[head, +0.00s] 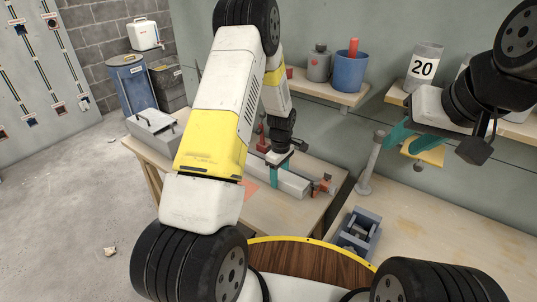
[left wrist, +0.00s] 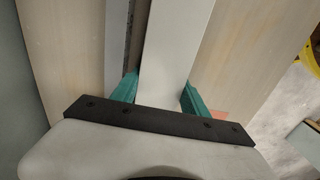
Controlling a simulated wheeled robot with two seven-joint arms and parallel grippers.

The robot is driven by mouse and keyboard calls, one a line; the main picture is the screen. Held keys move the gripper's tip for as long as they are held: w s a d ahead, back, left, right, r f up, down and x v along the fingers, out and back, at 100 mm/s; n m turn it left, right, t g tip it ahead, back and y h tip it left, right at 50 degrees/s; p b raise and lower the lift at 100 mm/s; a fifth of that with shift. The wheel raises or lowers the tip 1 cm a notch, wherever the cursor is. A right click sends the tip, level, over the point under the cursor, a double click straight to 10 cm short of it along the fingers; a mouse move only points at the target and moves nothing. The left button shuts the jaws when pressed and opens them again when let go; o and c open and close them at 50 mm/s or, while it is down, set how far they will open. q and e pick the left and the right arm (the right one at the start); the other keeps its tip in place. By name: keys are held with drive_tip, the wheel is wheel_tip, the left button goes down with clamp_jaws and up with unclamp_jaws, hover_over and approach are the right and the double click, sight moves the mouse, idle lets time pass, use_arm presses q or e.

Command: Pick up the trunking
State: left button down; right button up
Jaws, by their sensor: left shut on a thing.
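The trunking (head: 291,184) is a long pale grey-white bar lying along the wooden table at the centre of the head view. My left gripper (head: 275,174) reaches down over it, with teal fingers on its sides. In the left wrist view the trunking (left wrist: 176,45) runs between the two teal fingers, and the gripper (left wrist: 158,92) is shut on it. Its far part and underside are hidden. My right gripper (head: 405,138) hangs at the upper right, away from the trunking, with its teal fingers apart and nothing seen between them.
A red-orange and grey tool (head: 324,186) lies by the trunking's right end. A blue-grey fixture (head: 358,232) stands on the right bench. A grey box (head: 153,127) sits on the table's left. Shelves with a blue pot (head: 349,72) line the wall. Floor at left is mostly open.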

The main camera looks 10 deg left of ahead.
use_arm(q)
drive_tip(key=shift+r, duration=0.85)
drive_tip(key=shift+s+r, duration=0.2)
drive_tip(key=shift+r, duration=0.35)
drive_tip(key=shift+s+r, duration=0.15)
drive_tip(key=shift+r, duration=0.35)
drive_tip(key=s, duration=0.5)
drive_tip(key=s+a, duration=0.1)
drive_tip(key=s, duration=0.4)
drive_tip(key=s+a+r, duration=0.1)
drive_tip(key=s, duration=0.4)
drive_tip(key=shift+s+r, duration=0.1)
